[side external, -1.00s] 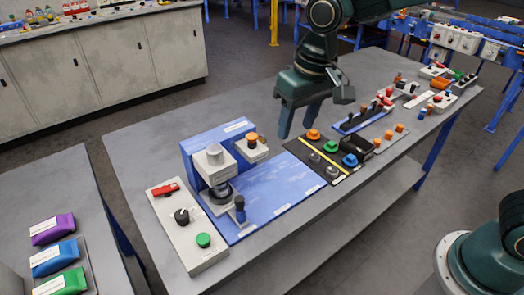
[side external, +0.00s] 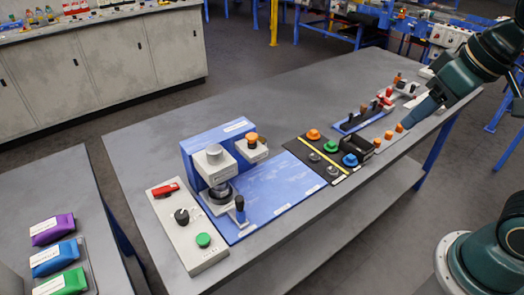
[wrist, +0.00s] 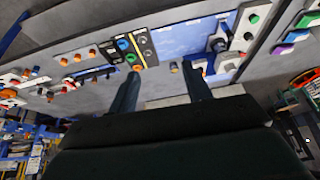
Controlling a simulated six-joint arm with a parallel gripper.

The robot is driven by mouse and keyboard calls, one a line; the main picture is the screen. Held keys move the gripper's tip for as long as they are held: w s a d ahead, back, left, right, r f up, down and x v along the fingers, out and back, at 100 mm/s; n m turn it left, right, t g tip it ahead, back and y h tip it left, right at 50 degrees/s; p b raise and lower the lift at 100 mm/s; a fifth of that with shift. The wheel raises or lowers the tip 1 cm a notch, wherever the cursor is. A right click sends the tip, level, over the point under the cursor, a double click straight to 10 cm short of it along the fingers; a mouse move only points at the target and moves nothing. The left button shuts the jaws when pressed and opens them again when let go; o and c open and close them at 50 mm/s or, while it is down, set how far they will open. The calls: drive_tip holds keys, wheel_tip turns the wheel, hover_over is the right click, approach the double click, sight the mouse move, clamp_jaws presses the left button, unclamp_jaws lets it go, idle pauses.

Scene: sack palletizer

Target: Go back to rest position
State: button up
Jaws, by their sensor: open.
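My gripper (side external: 414,116) is at the right of the side view, above the front right edge of the grey table (side external: 290,113). In that view its blue fingers overlap one another and point down and left, close in the picture to a row of small orange knobs (side external: 388,135). The wrist view shows my gripper (wrist: 164,74) with two fingers spread apart and nothing between them. The wrist view is tilted, with the table across its upper part. I cannot tell the exact height of the fingers above the table.
A blue station (side external: 270,187) and a grey control box (side external: 187,225) stand at the table's near left end. A black panel of colored knobs (side external: 313,158) lies mid-table. Levers and switches line the right side. The table's back half is clear.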

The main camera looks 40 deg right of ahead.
drive_tip(key=shift+t, duration=0.4)
drive_tip(key=s, duration=0.1)
drive_tip(key=s+d, duration=0.1)
drive_tip(key=s+f, duration=0.1)
drive_tip(key=s, duration=0.1)
drive_tip(key=shift+s+d, duration=0.1)
drive_tip(key=shift+d, duration=0.2)
